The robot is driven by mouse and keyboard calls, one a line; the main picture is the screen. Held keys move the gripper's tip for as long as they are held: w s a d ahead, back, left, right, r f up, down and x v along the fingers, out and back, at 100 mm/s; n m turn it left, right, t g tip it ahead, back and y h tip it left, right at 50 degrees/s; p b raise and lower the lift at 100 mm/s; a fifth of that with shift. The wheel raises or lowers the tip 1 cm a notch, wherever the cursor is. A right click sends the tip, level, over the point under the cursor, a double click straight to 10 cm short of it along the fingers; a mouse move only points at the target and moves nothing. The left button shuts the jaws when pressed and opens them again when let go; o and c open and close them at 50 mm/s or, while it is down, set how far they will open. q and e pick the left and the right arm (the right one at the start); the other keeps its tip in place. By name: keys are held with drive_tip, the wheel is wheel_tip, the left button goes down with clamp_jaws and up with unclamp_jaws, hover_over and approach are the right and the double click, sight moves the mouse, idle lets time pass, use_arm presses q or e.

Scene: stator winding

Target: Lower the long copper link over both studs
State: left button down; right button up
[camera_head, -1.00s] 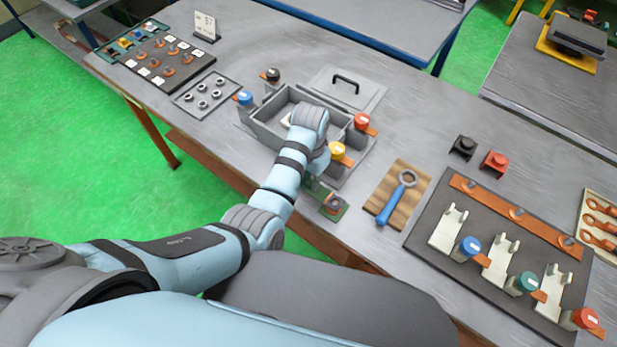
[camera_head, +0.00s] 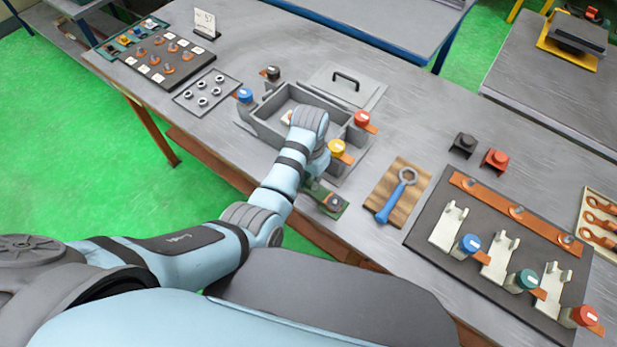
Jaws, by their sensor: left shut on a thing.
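My left gripper (camera_head: 318,166) is at the front edge of the grey terminal box (camera_head: 262,127), near the yellow-capped terminal (camera_head: 337,147). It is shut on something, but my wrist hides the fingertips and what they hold. The long copper link cannot be made out, and no pair of studs shows clearly at the box. Copper tabs show at the yellow-capped and red-capped (camera_head: 362,118) terminals. A green plate (camera_head: 318,193) with a dark round part shows just below the wrist. My right gripper is out of view.
A blue wrench (camera_head: 393,200) lies on a wooden board to the right. Beyond is a dark panel (camera_head: 425,239) with a copper bar (camera_head: 490,201) and metal brackets. A lid (camera_head: 372,95) lies behind the box. A tray of rings (camera_head: 190,107) is left.

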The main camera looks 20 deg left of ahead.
sight(309, 181)
use_arm(q)
drive_tip(key=shift+f, duration=0.5)
idle(0.6)
drive_tip(key=c, duration=1.4)
unclamp_jaws()
drive_tip(key=shift+r, duration=3.5)
